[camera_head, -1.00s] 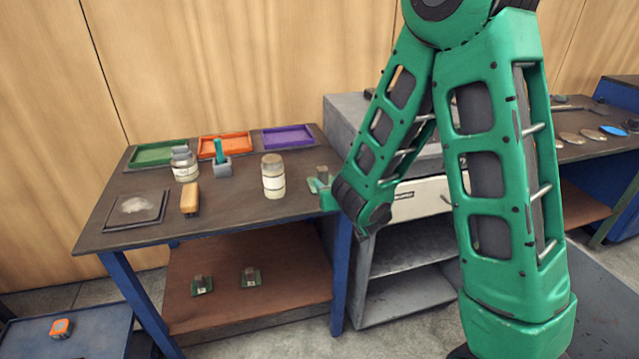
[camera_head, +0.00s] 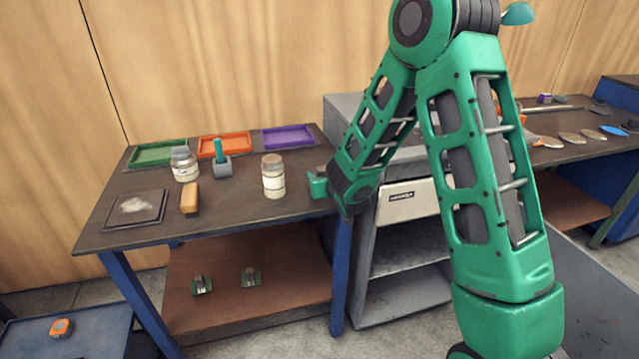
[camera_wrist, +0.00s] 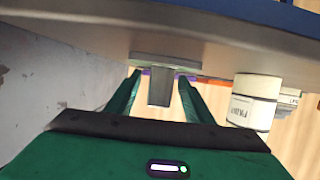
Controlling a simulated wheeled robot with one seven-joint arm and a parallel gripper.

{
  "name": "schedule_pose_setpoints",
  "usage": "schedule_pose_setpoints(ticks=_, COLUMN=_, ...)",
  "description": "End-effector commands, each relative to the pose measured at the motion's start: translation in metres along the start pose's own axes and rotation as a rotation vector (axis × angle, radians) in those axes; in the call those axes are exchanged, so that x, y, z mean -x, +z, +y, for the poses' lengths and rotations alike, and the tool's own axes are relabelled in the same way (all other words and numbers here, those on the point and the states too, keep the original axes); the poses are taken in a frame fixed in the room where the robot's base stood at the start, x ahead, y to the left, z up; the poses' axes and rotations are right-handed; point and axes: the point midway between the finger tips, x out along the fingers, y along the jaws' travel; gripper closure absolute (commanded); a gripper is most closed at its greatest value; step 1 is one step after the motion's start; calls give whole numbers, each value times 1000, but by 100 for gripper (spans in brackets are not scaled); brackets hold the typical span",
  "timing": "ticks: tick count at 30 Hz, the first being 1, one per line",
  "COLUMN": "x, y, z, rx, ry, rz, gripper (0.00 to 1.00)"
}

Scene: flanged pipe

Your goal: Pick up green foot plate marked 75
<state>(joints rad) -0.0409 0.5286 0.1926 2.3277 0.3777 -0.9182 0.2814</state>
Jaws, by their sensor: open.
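My gripper (camera_wrist: 160,77) is open in the wrist view, with one green finger on each side of a grey upright block (camera_wrist: 160,88). Gaps show between block and fingers. The block stands on the tabletop, which appears upside down there; no marking is readable. In the head view my gripper (camera_head: 318,184) is at the right end of the left table and hides this block. Two green foot plates with grey blocks, a left one (camera_head: 202,291) and a right one (camera_head: 250,283), sit on the lower shelf. Their pale tags are too small to read.
Green (camera_head: 158,154), orange (camera_head: 224,146) and purple (camera_head: 288,138) trays line the table's back. A grey cabinet (camera_head: 345,112) stands at right.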

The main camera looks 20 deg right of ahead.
Motion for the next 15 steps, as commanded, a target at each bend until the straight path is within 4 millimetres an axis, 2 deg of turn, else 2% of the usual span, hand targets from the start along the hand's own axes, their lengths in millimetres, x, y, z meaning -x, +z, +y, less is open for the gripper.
schedule_pose_setpoints(ticks=3, x=0, y=0, z=0, rx=0, ry=0, rz=0, gripper=53)
schedule_pose_setpoints(ticks=9, x=0, y=0, z=0, rx=0, ry=0, rz=0, gripper=100)
schedule_pose_setpoints(ticks=15, x=0, y=-2, z=0, rx=0, ry=0, rz=3, gripper=100)
